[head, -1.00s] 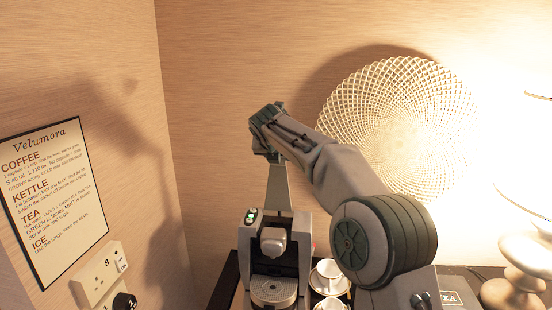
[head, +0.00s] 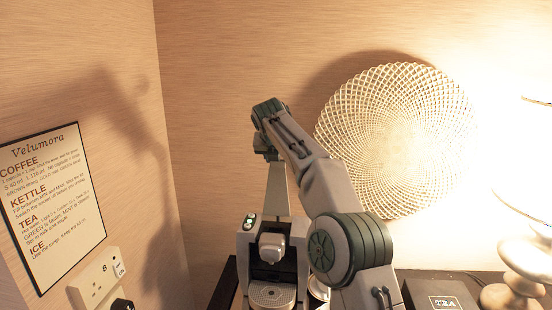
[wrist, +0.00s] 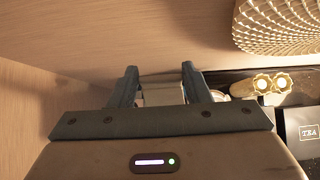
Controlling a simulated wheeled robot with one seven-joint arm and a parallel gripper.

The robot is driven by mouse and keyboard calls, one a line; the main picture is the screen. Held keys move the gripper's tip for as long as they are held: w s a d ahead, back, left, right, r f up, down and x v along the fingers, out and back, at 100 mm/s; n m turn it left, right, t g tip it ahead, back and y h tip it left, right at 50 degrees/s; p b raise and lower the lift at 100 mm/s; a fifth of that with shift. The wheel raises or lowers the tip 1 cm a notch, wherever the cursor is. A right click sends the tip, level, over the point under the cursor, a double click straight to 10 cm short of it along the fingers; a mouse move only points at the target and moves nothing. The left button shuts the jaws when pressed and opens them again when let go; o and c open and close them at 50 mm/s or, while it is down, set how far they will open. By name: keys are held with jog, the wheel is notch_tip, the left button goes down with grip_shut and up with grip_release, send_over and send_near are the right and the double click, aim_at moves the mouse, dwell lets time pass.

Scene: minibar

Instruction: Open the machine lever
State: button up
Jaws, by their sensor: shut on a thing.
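The coffee machine (head: 293,246) stands at the lower middle of the head view, with a round drip tray at its base. Its pale grey lever (head: 278,190) stands up from the top of the machine, close to upright. My gripper (head: 268,152) is at the lever's upper end, pointing down. In the wrist view my gripper (wrist: 160,82) has a finger on each side of the lever (wrist: 163,94) and is shut on it. The contact points are partly hidden by my gripper's body.
A black TEA box (head: 440,296) and a lamp (head: 528,262) stand to the right. A woven round decoration (head: 400,135) hangs on the back wall. Walls close in behind and to the left, with a sign (head: 45,205) and a socket plate (head: 97,283).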

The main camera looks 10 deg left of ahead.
jog(key=shift+r, duration=0.35)
jog(key=o, duration=1.3)
jog(key=shift+o, duration=0.5)
jog(key=shift+f, duration=0.1)
jog(key=v, duration=1.4)
jog(key=shift+b, duration=0.35)
jog(key=shift+s+f, duration=0.1)
jog(key=shift+f, duration=0.05)
